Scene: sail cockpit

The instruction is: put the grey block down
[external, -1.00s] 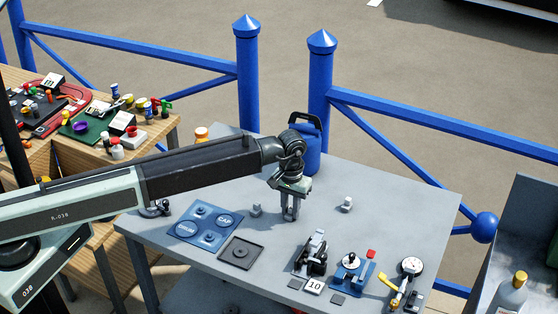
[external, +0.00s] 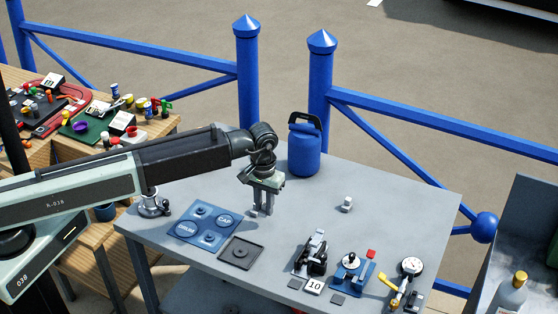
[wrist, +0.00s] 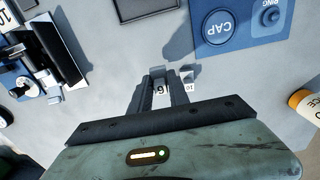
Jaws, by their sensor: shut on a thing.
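My gripper (external: 262,211) points down at the grey tabletop, low over its middle, between the blue mat and a second small light-grey piece (external: 347,204). In the wrist view my gripper (wrist: 159,82) is shut on a small grey block (wrist: 158,72). The fingers partly hide the block. In the external view it is hard to separate from the fingertips, and I cannot tell whether it touches the table.
The blue mat (external: 208,226) marked CAP and a dark square tray (external: 241,252) lie left and front. A blue canister (external: 304,152) stands behind. A black clamp (external: 312,256), number 10 card (external: 314,286) and dial gauge (external: 411,267) sit front right.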

